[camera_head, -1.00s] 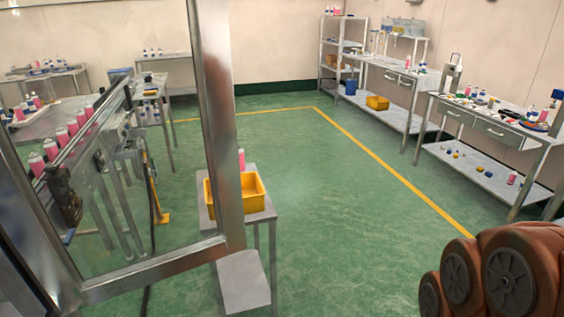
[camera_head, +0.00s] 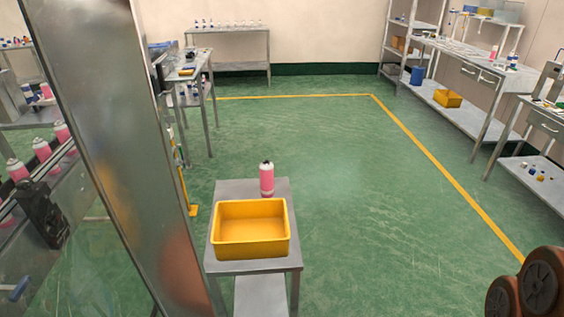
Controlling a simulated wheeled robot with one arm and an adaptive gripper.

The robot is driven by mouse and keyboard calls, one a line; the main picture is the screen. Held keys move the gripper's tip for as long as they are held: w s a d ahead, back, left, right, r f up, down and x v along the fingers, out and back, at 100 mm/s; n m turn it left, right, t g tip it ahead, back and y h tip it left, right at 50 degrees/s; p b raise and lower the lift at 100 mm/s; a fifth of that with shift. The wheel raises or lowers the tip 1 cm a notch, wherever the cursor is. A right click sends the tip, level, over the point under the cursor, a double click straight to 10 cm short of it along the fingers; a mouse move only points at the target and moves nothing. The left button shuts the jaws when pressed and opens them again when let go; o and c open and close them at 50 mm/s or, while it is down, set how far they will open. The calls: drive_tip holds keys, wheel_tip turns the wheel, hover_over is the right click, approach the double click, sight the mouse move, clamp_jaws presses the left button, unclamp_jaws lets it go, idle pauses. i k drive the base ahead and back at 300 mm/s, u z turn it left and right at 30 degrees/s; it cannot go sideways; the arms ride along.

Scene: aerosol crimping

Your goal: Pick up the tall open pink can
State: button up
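A pink can (camera_head: 266,179) with a white upper part and a dark top stands upright on a small metal table (camera_head: 235,190), behind a yellow bin. I cannot tell whether its top is open. More pink cans (camera_head: 42,152) with pale tops stand in a row behind the glass at the left edge. Another pink can (camera_head: 494,52) stands on the far right workbench. Which one is the tall open can is not clear from here. My gripper is out of view; only a reddish-brown part of my arm (camera_head: 538,285) shows at the lower right.
The yellow bin (camera_head: 250,249) looks empty. A metal frame post (camera_head: 110,130) with glass stands close on the left. Workbenches with shelves (camera_head: 440,88) line the right wall, and a table (camera_head: 228,32) with small items stands at the back. The green floor in the middle is clear.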

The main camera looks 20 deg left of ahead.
sight(266, 168)
drive_tip(key=i, duration=2.25)
drive_tip(key=u, duration=3.85)
